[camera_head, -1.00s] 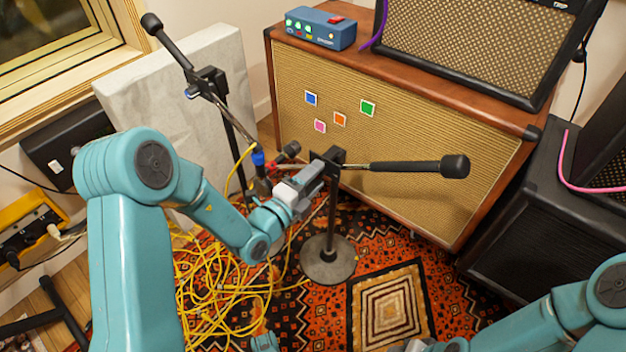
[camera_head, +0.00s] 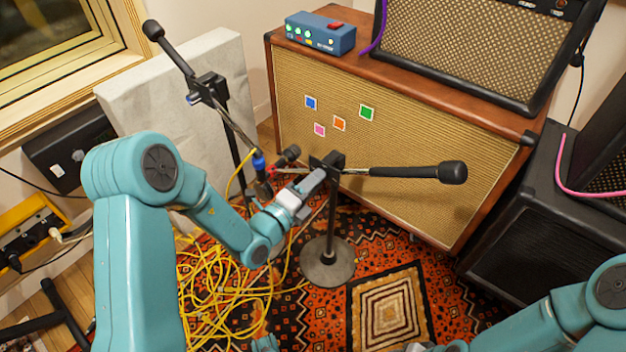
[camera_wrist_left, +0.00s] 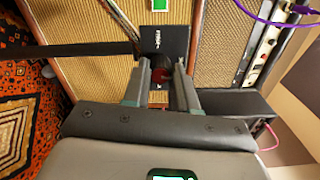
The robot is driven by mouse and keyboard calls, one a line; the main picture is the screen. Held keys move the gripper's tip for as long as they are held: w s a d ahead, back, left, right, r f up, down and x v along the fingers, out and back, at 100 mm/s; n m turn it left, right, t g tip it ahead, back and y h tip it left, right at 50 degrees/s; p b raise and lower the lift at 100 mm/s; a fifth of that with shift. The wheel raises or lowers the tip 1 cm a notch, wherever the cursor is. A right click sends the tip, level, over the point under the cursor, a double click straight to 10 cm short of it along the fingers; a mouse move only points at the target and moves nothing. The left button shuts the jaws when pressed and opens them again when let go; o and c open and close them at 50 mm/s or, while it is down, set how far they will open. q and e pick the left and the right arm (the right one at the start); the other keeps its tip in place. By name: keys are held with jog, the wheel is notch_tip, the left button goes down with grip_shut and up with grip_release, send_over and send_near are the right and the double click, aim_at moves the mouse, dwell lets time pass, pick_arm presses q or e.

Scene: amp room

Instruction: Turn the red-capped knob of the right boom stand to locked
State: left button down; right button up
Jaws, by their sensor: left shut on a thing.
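The right boom stand has a round grey base (camera_head: 327,263), an upright pole and a black clamp block (camera_head: 333,162) on top. Its boom runs right to a thick black end (camera_head: 452,172). My left gripper (camera_head: 316,181) is at the clamp block's near left side. In the left wrist view, the clamp block (camera_wrist_left: 166,42) is ahead, and the red-capped knob (camera_wrist_left: 162,76) sits between the two fingers of my left gripper (camera_wrist_left: 163,74), shut on it. The knob is dark and partly hidden; its setting cannot be read.
A left boom stand (camera_head: 208,88) stands against a pale panel. A large amp cabinet (camera_head: 400,120) with a blue pedal (camera_head: 320,33) on top is behind. Yellow cable (camera_head: 215,290) lies loose on the patterned rug. A black speaker (camera_head: 520,215) is at right.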

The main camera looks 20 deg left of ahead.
pick_arm(q)
jog(key=shift+m+p, duration=2.35)
jog(key=shift+m, duration=5.45)
jog(key=c, duration=0.9)
grip_release()
